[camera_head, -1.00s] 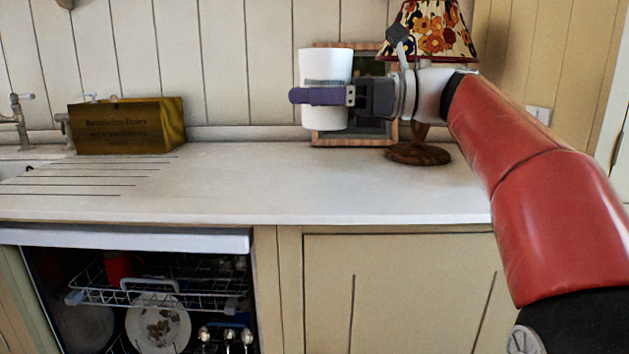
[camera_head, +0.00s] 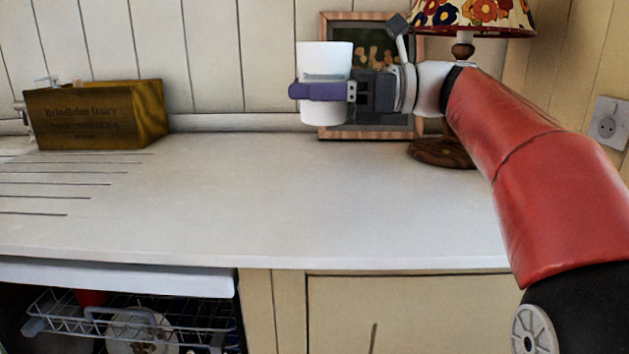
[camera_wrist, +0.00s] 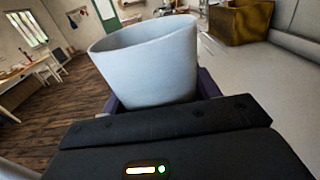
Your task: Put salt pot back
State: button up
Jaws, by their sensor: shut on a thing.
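The salt pot (camera_head: 325,62) is a white, open-topped, cup-like pot. My gripper (camera_head: 322,91) is shut around its middle with purple fingers and holds it upright. In the head view the pot shows above the counter's back part, in front of the picture frame and the wall. In the wrist view the pot (camera_wrist: 150,65) stands between the fingers and its rim is open; its bottom is hidden behind my gripper.
The white counter (camera_head: 250,200) is clear in the middle. A wooden box (camera_head: 95,115) stands at the left. A framed picture (camera_head: 335,25) and a lamp with a flowered shade (camera_head: 475,15) stand behind my gripper. Below the counter, an open dishwasher (camera_head: 130,320) holds dishes.

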notch_tip(320, 180, down, 14)
jog(key=shift+r+b, duration=0.2)
jog(key=shift+b, duration=1)
jog(key=shift+f, duration=0.1)
jog(key=o, duration=1)
jog(key=shift+d, duration=0.15)
jog(key=d, duration=1.1)
jog(key=shift+s+d, duration=0.15)
jog(key=shift+d, duration=0.25)
jog(key=shift+s, duration=0.1)
